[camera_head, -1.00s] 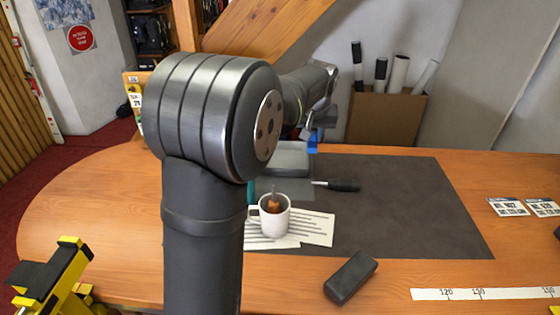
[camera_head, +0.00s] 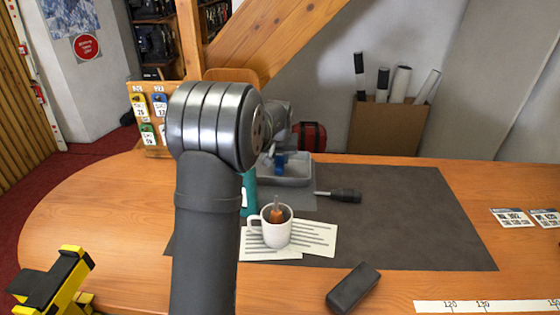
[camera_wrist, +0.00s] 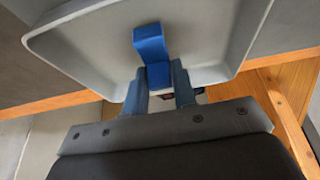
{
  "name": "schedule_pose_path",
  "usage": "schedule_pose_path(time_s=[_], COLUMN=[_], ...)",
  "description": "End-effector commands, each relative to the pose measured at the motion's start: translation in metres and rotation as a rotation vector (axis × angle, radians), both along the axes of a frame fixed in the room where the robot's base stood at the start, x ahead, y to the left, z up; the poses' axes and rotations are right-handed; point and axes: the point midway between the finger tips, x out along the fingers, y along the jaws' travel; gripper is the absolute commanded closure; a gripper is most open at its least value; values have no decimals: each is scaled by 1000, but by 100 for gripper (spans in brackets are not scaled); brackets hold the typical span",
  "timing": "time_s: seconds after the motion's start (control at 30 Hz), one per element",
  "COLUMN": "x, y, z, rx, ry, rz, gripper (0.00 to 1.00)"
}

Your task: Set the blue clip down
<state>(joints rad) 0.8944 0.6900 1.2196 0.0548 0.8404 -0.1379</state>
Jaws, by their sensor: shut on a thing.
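The blue clip (camera_wrist: 151,46) is held between the two fingers of my gripper (camera_wrist: 160,82) in the wrist view. It also shows as a small blue piece in the head view (camera_head: 281,164), in front of or over the grey tray (camera_head: 292,182). The tray (camera_wrist: 80,60) lies behind the clip in the wrist view. My gripper is shut on the clip. I cannot tell whether the clip touches the tray floor. In the head view, my own arm hides part of the gripper and the tray's left side.
A white mug (camera_head: 272,228) with a tool in it stands on printed sheets (camera_head: 314,238). A dark-handled tool (camera_head: 345,196) lies right of the tray on the dark mat (camera_head: 415,230). A black case (camera_head: 353,288) lies near the front. The mat's right side is clear.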

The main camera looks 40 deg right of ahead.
Motion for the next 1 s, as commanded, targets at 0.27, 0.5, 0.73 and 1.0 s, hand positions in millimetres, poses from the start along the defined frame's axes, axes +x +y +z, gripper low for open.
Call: schedule_pose_path(time_s=[0.27,0.5,0.73,1.0], x=[0,0,0,-3], y=[0,0,0,2], z=[-11,-15,-15,-2], rx=[-1,-1,-1,-1], ry=[-1,-1,-1,-1], rz=[0,0,0,0], gripper=[98,66,54,54])
